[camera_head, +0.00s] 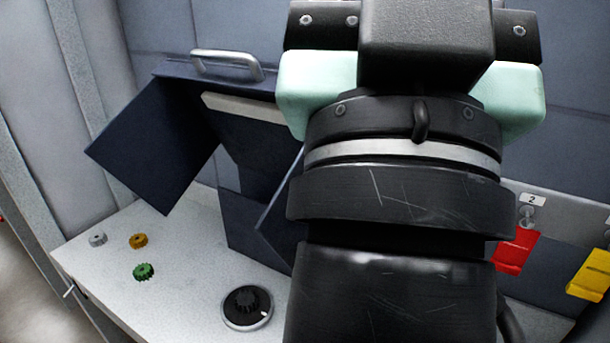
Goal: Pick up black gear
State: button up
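A black gear (246,299) sits on a round dark base with a pale rim (264,322) on the white work surface, at the bottom centre-left of the head view. My arm fills the right middle of the view, just right of the gear, and hides part of the surface. The end of my arm (425,45) shows at the top, with black and pale green parts. No fingertips can be made out, so whether it is open or shut does not show. The gear is apart from my arm in the picture.
A green gear (144,271), an orange gear (138,241) and a grey gear (97,239) lie on the white surface (190,290) at left. A dark blue open box with a handle (228,66) stands behind. Red (515,251) and yellow (592,275) tags hang at right.

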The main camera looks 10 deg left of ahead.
aim_at(246, 301)
jog(key=i+j+z, duration=0.15)
jog(key=j+z, duration=0.2)
jog(key=j, duration=0.6)
jog(key=j+z, duration=0.3)
jog(key=j, duration=0.7)
jog(key=i, duration=0.4)
